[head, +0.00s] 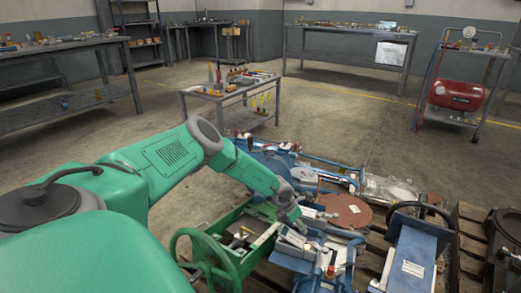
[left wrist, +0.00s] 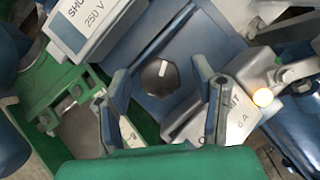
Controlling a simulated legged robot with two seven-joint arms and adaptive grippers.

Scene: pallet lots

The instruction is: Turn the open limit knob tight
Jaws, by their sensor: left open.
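A black round knob (left wrist: 158,76) with a white pointer line sits on a blue panel in the left wrist view. The pointer tilts slightly right of straight up. My left gripper (left wrist: 160,88) is open, with one finger on each side of the knob, and nothing is seen between them but the knob and panel. Contact cannot be told. In the head view my left gripper (head: 297,220) reaches down among the blue machines, and the knob cannot be made out there. My right gripper is in neither view.
A grey box (left wrist: 95,22) marked "250 V" is left of the knob. A green frame with a handwheel (head: 200,250) and a blue machine (head: 417,252) flank the arm.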

